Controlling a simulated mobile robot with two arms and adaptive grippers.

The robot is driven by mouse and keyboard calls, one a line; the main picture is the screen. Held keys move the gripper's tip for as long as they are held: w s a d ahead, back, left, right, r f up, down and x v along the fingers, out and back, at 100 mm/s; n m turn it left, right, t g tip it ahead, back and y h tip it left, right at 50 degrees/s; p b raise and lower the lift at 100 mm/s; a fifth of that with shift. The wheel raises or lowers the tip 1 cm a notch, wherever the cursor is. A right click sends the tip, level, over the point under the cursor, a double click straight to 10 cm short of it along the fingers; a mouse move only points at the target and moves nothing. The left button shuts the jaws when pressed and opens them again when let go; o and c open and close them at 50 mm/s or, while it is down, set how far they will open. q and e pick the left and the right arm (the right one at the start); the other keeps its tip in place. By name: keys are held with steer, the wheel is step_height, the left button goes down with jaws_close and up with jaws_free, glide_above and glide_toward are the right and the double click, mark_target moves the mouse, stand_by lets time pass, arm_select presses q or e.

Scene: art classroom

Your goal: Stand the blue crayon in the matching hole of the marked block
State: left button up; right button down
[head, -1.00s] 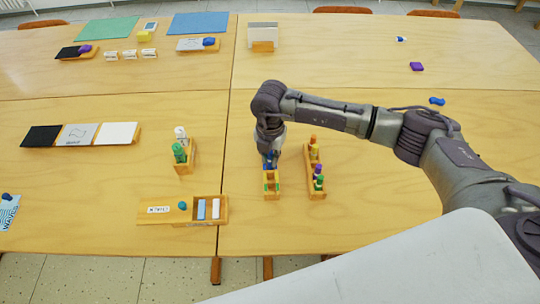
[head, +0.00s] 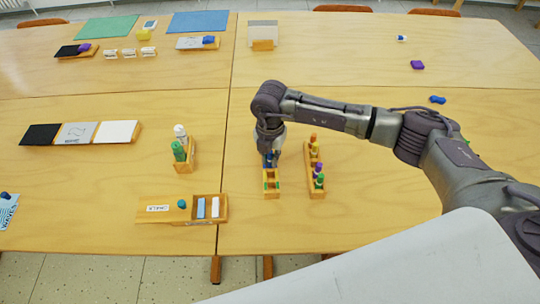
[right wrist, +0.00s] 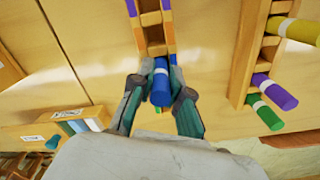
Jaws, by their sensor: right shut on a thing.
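My right gripper (head: 270,152) points down over the far end of the marked block (head: 271,185) and is shut on the blue crayon (right wrist: 160,84). The crayon is between both fingers in the right wrist view. The block is a narrow wooden piece with square holes and coloured marks, purple and orange among them in the right wrist view (right wrist: 150,20). The crayon's lower end is hidden, so I cannot tell whether it is in a hole. My left gripper is not in view.
A wooden rack (head: 309,187) with orange, yellow, purple and green crayons stands close on the right. A holder (head: 185,165) with green and white pieces is to the left. A chalk box (head: 160,216) lies at the front left. The table on the far right is mostly clear.

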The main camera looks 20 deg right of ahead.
steer(key=shift+f, duration=0.3)
stand_by(0.4)
stand_by(0.3)
steer(key=c, duration=1)
jaws_free()
steer(key=shift+c, duration=0.2)
steer(key=shift+o, duration=1.2)
steer(key=shift+r, duration=0.2)
steer(key=shift+r+p, duration=1.95)
steer(key=shift+r, duration=0.9)
